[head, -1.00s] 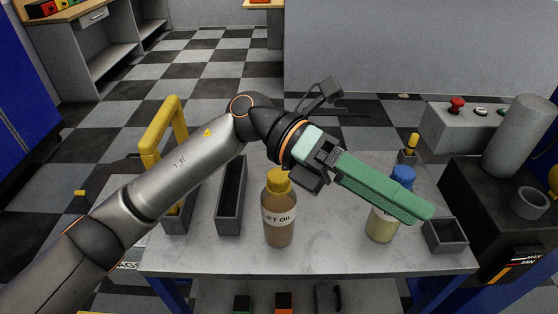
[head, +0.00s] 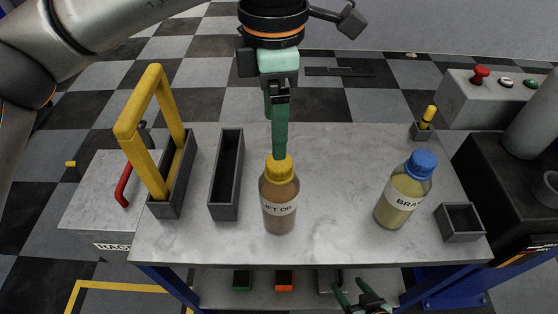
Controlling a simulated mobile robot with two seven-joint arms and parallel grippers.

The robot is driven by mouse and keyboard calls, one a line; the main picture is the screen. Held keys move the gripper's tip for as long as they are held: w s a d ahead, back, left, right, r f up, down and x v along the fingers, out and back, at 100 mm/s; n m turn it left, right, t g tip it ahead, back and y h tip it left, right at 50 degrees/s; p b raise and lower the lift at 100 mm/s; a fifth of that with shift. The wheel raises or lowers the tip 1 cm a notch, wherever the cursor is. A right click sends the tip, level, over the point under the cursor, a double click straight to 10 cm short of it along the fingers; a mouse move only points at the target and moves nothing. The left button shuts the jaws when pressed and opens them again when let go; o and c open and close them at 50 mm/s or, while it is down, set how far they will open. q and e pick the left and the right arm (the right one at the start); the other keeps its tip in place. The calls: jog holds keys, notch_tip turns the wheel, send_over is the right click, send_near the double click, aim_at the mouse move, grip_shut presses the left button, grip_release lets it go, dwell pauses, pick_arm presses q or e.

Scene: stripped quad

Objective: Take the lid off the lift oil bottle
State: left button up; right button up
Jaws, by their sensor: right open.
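The lift oil bottle (head: 279,208), brown with a "LIFT OIL" label, stands upright on the workbench. Its yellow lid (head: 279,170) is on it. My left gripper (head: 280,155) comes down from above, its green fingers seen nearly edge-on, with the tips at the lid's top far edge. I cannot tell whether they touch it or how far apart they are. My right gripper (head: 348,285) is low at the bottom edge of the view, its two green fingers apart and empty, well away from the bottle and in front of the bench.
A blue-capped bottle (head: 404,190) stands to the right, near a small grey bin (head: 460,222). A long, narrow dark tray (head: 227,175) and a yellow-handled carrier (head: 180,180) stand left. The grey bench top (head: 335,170) is clear between the bottles. Small boxes sit on the lower shelf (head: 262,299).

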aim_at(279, 166)
pick_arm(q)
jog(key=f, duration=0.5)
jog(key=f+p, duration=0.1)
jog(key=f, duration=0.1)
jog(key=shift+s+d+f, duration=0.15)
jog(key=shift+s+d, duration=0.1)
jog(key=shift+c, duration=0.4)
grip_shut()
